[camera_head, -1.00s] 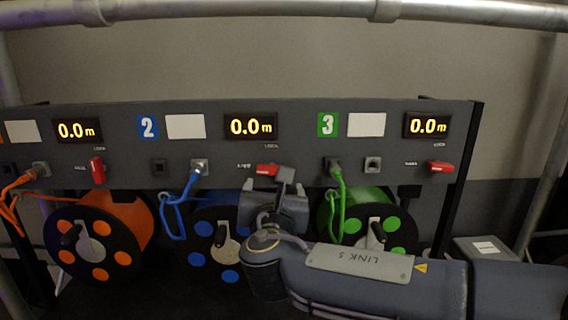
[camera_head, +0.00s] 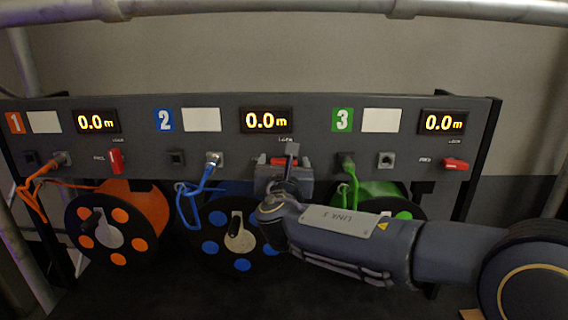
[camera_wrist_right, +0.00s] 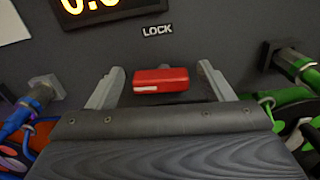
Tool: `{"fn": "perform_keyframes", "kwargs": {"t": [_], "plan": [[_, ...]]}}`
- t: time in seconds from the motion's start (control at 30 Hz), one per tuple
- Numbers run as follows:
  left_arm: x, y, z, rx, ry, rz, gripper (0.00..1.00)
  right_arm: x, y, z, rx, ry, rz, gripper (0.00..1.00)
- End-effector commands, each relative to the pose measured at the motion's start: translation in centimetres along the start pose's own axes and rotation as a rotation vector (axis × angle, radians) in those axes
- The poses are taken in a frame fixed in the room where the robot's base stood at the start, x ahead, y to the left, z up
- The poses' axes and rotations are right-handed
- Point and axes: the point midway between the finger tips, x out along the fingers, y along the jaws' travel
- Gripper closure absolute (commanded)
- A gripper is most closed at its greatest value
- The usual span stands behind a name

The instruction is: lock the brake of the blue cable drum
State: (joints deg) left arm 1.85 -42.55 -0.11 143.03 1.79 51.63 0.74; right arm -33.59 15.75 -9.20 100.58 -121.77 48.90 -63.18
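The blue cable drum (camera_head: 211,247) hangs under the panel section marked 2, partly hidden by my right arm. Its red brake lever (camera_head: 281,161) lies about level, below a LOCK label; the gripper partly covers it. In the right wrist view the lever (camera_wrist_right: 160,79) sits between the two fingers, with a gap on each side. My right gripper (camera_head: 284,165) is open around the lever, not visibly clamped on it. It also shows in the right wrist view (camera_wrist_right: 162,84). My left gripper is not in view.
The orange drum (camera_head: 147,203) is at left; its red lever (camera_head: 115,161) stands upright. The green drum (camera_head: 376,190) is behind my arm; its lever (camera_head: 455,163) lies about level. The blue plug (camera_head: 214,160) and green plug (camera_head: 347,162) flank the gripper. All displays read 0.0 m.

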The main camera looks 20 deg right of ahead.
Motion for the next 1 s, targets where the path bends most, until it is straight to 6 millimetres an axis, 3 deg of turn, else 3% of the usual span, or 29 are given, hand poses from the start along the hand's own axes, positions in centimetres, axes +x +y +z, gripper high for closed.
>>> {"fn": "perform_keyframes", "kwargs": {"t": [0.03,0.3,0.67,1.0], "plan": [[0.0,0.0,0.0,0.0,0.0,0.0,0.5,0.0,0.0,0.0,0.0,0.0,0.0,0.33],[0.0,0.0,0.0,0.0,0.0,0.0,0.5,0.0,0.0,0.0,0.0,0.0,0.0,0.68],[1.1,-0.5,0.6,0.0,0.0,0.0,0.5,0.0,-0.1,-0.2,0.061,-0.002,0.0,0.68],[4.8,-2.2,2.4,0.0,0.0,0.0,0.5,0.0,-0.4,-0.6,0.313,-0.004,-0.001,0.68]]}}
